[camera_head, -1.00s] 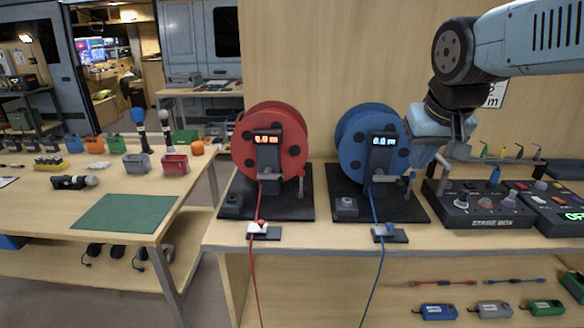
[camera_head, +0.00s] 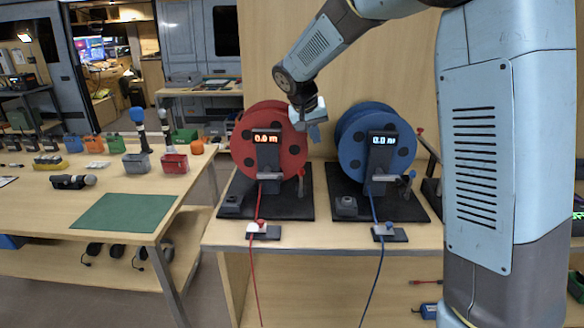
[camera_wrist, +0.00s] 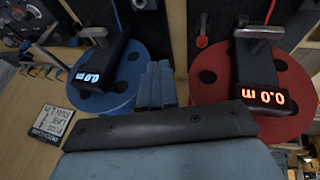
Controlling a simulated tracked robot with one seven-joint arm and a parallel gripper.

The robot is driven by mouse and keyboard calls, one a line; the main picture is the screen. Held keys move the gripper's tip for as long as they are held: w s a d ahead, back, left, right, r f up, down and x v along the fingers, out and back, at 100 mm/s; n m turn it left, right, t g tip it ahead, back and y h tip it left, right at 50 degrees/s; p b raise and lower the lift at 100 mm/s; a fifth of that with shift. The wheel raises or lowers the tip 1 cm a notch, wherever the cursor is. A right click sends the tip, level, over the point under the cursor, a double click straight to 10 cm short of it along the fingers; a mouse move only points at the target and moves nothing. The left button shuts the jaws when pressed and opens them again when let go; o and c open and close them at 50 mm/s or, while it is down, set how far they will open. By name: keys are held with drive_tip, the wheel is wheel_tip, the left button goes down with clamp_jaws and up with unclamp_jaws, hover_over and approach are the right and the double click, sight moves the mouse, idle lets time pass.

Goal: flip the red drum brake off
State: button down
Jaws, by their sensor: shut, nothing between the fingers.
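The red drum (camera_head: 249,155) stands on a black base, with a dark post and an orange "0.0 m" display (camera_head: 267,139) in front. It shows upside down at the right of the wrist view (camera_wrist: 298,75).
The blue drum (camera_head: 352,148) with its own display is close to the right of my gripper. Red and blue cables run over the bench's front edge through small clamps (camera_head: 263,231). A wood panel stands behind.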

drive_tip(key=w+a+f+t+h, duration=0.1)
drive_tip(key=w+a+f, duration=0.5)
drive_tip(key=a, duration=0.4)
drive_tip(key=shift+a+f+n, duration=0.3)
drive_tip(key=shift+f, duration=0.5)
drive_tip(key=shift+w, duration=0.1)
drive_tip(key=x, duration=1)
